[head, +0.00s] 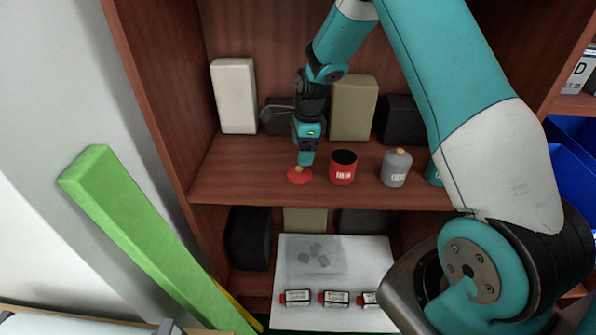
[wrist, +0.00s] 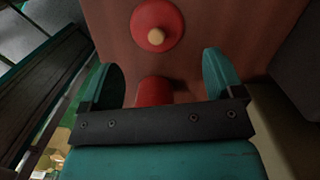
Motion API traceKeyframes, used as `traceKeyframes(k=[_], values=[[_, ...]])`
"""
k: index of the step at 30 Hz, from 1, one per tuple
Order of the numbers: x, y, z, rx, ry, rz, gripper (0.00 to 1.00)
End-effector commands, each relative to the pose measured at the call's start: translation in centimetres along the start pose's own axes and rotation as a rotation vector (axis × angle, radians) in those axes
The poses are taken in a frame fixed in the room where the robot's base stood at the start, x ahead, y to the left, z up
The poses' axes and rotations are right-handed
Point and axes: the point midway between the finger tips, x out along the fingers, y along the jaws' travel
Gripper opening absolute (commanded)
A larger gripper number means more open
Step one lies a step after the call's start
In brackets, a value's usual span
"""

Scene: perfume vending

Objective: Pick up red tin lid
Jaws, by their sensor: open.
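The red tin lid (head: 298,176) lies on the wooden shelf at the left of the red tin (head: 343,167), which stands open at the top. My gripper (head: 305,160) is just above the lid in the head view, pointing down. In the wrist view the round red lid (wrist: 158,22) with its pale wooden knob shows near the top edge, beyond the open fingers of my gripper (wrist: 164,62). A red surface (wrist: 153,92), seemingly the tin, shows between the finger bases, partly hidden by the gripper body. Nothing is held.
A grey tin (head: 396,169) with a wooden knob stands right of the red tin, and a teal tin (head: 433,173) is partly hidden by my arm. Boxes (head: 234,96) line the shelf's back. Below, several small bottles (head: 335,298) lie on a white board (head: 300,318).

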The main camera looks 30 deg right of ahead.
Motion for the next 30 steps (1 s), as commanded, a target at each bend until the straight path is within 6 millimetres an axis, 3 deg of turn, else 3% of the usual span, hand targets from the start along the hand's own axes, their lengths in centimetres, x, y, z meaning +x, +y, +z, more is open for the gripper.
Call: traceKeyframes(k=[8, 16, 25, 30], values=[[2.2, 0.1, 0.1, -0.002, 0.0, 0.001, 0.87], [6.1, 0.3, 0.2, -0.001, 0.0, 0.001, 0.87], [6.9, 0.3, 0.2, -0.001, -0.001, -0.002, 0.87], [6.8, 0.3, 0.2, -0.001, -0.001, -0.002, 0.5]])
